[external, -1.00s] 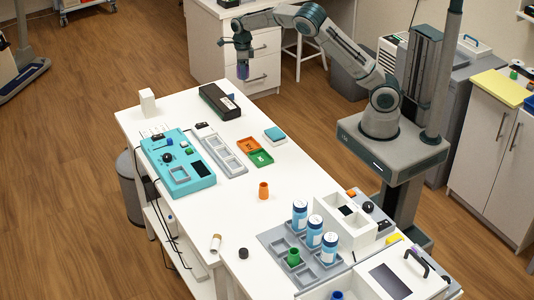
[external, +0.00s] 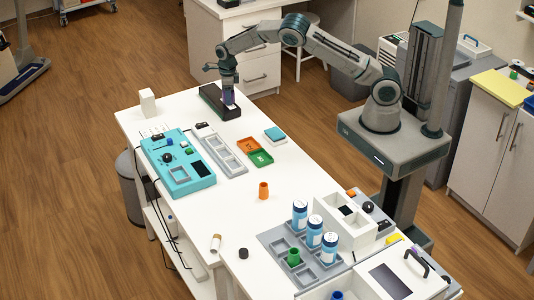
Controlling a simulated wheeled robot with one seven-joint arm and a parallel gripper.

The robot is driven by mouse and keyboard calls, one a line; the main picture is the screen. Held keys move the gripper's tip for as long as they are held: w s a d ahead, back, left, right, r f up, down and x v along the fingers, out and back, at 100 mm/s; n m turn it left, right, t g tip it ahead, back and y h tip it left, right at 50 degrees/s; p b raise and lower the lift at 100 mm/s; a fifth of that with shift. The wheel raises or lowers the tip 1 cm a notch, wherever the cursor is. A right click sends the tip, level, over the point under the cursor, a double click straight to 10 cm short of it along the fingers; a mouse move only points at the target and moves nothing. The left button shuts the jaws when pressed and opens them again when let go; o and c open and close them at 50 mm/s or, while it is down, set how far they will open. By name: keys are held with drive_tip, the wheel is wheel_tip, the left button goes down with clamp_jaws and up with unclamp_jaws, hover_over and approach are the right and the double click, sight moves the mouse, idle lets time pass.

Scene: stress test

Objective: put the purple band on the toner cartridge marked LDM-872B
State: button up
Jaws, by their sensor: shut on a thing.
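The toner cartridge (external: 210,97) is a long black block lying near the far edge of the white table. Its marking is too small to read. My gripper (external: 228,91) points down over the right part of the cartridge. It is shut on the purple band (external: 228,98), a small purple-blue piece in front of the cartridge's black body in this view. I cannot tell whether the band touches the cartridge or is just above it.
A grey slotted tray (external: 224,154), a turquoise device (external: 190,177) and orange (external: 248,146) and green (external: 261,158) trays lie nearer on the table (external: 225,220). A white block (external: 148,102) stands at the left.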

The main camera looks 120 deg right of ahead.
drive_tip(key=shift+f, duration=0.2)
drive_tip(key=o, duration=1)
drive_tip(key=shift+r, duration=0.15)
